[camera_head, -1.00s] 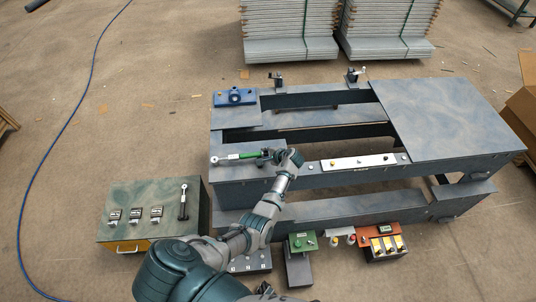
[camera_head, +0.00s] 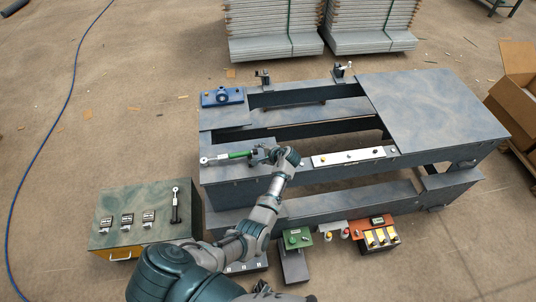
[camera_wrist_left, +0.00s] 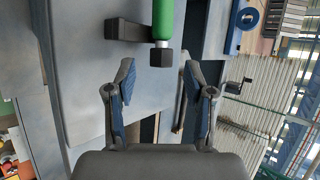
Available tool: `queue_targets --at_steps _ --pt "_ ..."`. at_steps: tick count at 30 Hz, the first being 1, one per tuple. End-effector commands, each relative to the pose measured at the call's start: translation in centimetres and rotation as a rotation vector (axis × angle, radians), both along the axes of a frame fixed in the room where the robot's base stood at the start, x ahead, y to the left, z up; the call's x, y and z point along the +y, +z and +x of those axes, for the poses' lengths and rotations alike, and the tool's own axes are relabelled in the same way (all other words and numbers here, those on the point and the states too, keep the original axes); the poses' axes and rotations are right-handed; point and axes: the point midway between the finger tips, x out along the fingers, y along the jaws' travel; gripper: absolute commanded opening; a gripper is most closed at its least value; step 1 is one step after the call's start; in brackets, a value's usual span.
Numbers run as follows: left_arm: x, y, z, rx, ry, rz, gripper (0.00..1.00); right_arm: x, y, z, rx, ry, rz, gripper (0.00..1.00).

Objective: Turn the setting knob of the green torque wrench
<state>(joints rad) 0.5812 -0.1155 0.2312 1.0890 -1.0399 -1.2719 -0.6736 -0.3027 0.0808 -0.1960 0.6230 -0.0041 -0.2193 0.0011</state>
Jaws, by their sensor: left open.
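The green torque wrench (camera_head: 238,154) lies on the left front of the grey bench, its silver head to the left and its dark knob end to the right. My left gripper (camera_head: 264,154) is at that knob end. In the left wrist view the green handle (camera_wrist_left: 163,20) comes down from the top and ends in a dark square knob (camera_wrist_left: 161,57), beside a dark block (camera_wrist_left: 125,30). My left gripper (camera_wrist_left: 160,85) is open, its two fingers apart below the knob and not touching it. My right gripper is not in view.
A blue fixture (camera_head: 222,97) sits at the bench's back left. A white strip (camera_head: 348,157) lies right of my arm. A green box (camera_head: 297,238) is below the bench front.

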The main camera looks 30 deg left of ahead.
Motion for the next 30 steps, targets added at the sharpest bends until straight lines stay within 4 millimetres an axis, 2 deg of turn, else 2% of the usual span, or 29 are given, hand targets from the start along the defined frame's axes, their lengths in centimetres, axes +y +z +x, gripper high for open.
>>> queue_targets --at_steps 3,9,15,26,29,30 --pt "-2.4 1.8 -0.6 -0.003 -0.003 -0.001 0.53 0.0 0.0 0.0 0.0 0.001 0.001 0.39" --pt "-5.3 4.2 -1.4 -0.001 -0.002 0.0 0.53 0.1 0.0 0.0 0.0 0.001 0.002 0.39" --pt "-6.6 5.2 -1.8 0.001 0.0 0.002 0.53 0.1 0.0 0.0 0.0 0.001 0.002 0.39" --pt "-6.4 5.0 -2.1 -0.002 0.004 -0.004 0.53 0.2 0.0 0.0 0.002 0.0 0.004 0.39" --pt "-6.0 3.5 -3.8 -0.029 0.032 -0.04 0.53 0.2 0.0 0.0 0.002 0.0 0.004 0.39" --pt "-5.7 2.5 -5.1 -0.051 0.051 -0.069 0.53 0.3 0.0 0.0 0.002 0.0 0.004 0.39"
